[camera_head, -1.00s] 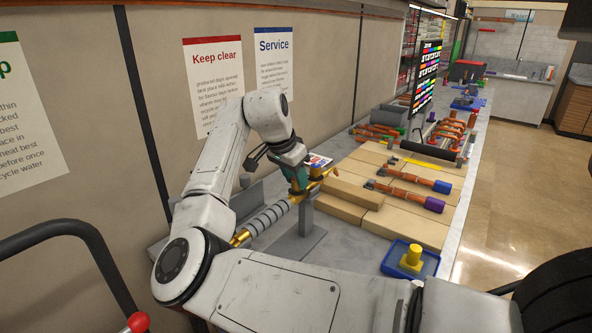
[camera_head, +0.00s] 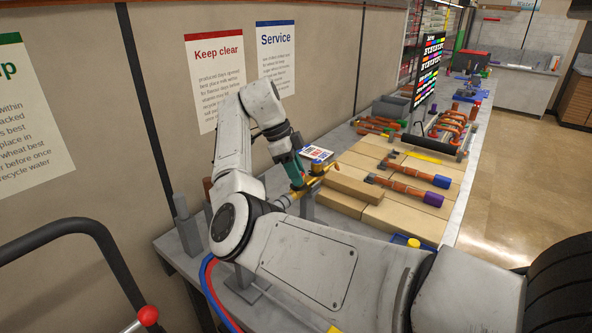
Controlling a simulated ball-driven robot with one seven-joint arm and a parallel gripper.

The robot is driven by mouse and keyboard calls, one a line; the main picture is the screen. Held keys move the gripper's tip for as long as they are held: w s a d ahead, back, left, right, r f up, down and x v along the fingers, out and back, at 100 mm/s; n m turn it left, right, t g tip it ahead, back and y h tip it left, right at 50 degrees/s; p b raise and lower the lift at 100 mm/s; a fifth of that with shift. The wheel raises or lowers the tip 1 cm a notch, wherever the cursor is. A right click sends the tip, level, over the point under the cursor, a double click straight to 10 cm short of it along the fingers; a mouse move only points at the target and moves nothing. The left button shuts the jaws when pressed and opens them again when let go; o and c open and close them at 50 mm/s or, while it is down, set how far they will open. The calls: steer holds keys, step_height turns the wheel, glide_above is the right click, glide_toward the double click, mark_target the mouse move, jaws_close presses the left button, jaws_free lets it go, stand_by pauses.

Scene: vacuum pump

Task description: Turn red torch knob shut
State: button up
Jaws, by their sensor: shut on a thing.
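The torch (camera_head: 283,201) has a grey ribbed handle and a brass front end, and rests on a grey stand (camera_head: 308,207) on the bench. My forearm covers most of its handle. My gripper (camera_head: 300,184), with a teal body, points down at the brass front part of the torch. It is shut on a small part there, apparently the torch knob. The red knob itself is hidden by the fingers, so its turn cannot be seen. Red and blue hoses (camera_head: 208,284) hang behind my arm at the bench's near end.
Tan bricks (camera_head: 352,187) lie right of the torch, with copper pipe pieces (camera_head: 405,189) on top. A blue tray (camera_head: 399,239) is partly hidden behind my arm. The wall with posters (camera_head: 215,80) stands close on the left. A red-knobbed rail (camera_head: 147,316) is at lower left.

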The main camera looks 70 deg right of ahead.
steer(key=shift+d+r+m+y+p, duration=0.1)
steer(key=shift+m+y+p, duration=0.3)
steer(key=shift+m+p, duration=0.65)
steer(key=shift+m, duration=0.45)
steer(key=o, duration=1.1)
steer(key=shift+c, duration=0.2)
steer(key=v, duration=1)
steer(key=shift+w+d+r, duration=0.15)
steer(key=shift+w+r, duration=0.1)
